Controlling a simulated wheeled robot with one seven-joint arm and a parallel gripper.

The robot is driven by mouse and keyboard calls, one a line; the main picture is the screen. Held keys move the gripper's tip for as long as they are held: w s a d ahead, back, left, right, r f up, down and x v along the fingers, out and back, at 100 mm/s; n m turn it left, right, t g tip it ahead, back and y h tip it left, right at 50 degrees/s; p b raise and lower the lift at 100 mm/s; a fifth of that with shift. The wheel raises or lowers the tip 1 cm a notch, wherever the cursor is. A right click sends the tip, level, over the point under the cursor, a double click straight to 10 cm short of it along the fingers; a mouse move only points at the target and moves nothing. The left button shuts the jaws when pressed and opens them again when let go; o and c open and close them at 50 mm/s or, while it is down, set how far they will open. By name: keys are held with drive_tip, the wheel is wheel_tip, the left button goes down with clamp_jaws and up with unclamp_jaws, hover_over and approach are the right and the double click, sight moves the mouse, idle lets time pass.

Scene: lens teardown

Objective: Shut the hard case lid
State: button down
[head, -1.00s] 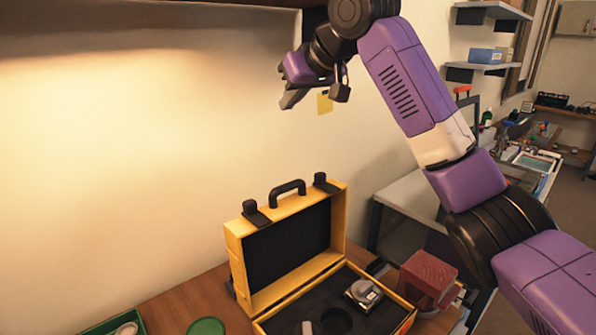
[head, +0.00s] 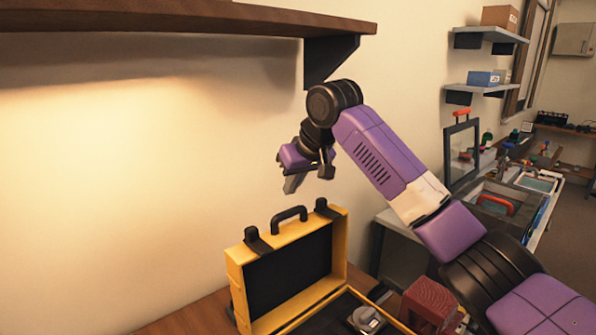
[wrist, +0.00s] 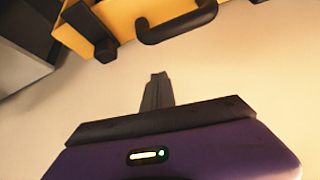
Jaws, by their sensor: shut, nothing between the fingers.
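The yellow hard case (head: 236,285) stands on the bench with its lid (head: 340,245) raised upright. The lid has a black handle (head: 289,214) and two black latches on its top edge, and a dark lining. My gripper (head: 289,187) is shut and empty, above the lid's top edge and apart from it. In the wrist view my gripper (wrist: 159,78) points toward the wall, with the lid's yellow edge (wrist: 118,18) and the handle (wrist: 177,24) at the top. The case's base is partly cut off by the head view's lower edge.
A wooden shelf (head: 180,18) with a dark bracket (head: 328,60) hangs on the wall above my arm. A metal part (head: 366,319) lies in the case base. A dark red block (head: 430,303) is right of the case.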

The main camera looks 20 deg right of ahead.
drive_tip(key=shift+s+d+f+p, duration=0.1)
drive_tip(key=shift+s+f, duration=0.1)
drive_tip(key=shift+s, duration=0.4)
drive_tip(key=shift+s+d+f+p, duration=0.1)
drive_tip(key=shift+s+f, duration=0.1)
drive_tip(key=shift+s, duration=0.45)
drive_tip(key=shift+s+d+f+p, duration=0.1)
drive_tip(key=shift+s+f, duration=0.1)
drive_tip(key=shift+s, duration=0.4)
